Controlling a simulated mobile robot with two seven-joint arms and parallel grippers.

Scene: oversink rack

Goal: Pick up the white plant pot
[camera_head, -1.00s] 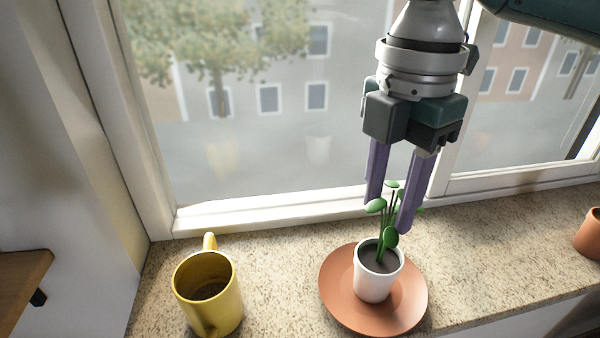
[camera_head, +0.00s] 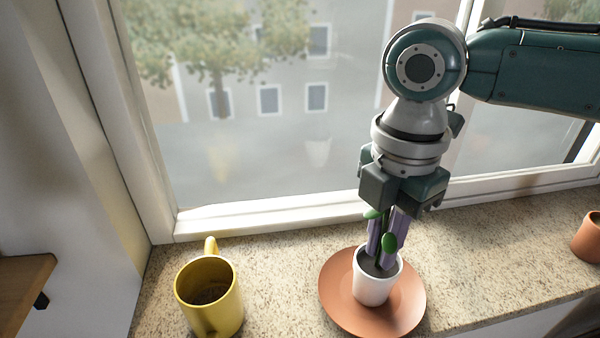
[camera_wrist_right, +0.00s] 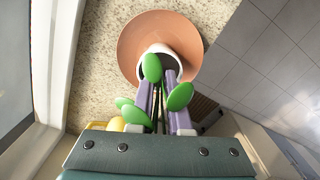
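The white plant pot (camera_head: 372,289) stands upright on a terracotta saucer (camera_head: 336,299), with dark soil and a green-leaved plant (camera_head: 389,243). My right gripper (camera_head: 382,258) points down over the pot, its purple fingers among the stems and their tips low at the pot's mouth. A narrow gap with stems in it shows between the fingers in the right wrist view (camera_wrist_right: 160,82), so it is partly open. Leaves cover parts of the fingers; whether the tips touch the pot is unclear. The pot's rim (camera_wrist_right: 157,48) also shows there. My left gripper is not in view.
A yellow mug (camera_head: 209,298) stands left of the saucer on the speckled stone sill (camera_head: 280,255). A terracotta pot (camera_head: 588,238) is at the far right. The window frame (camera_head: 270,212) rises close behind. Bare sill lies between the mug and saucer and to the right.

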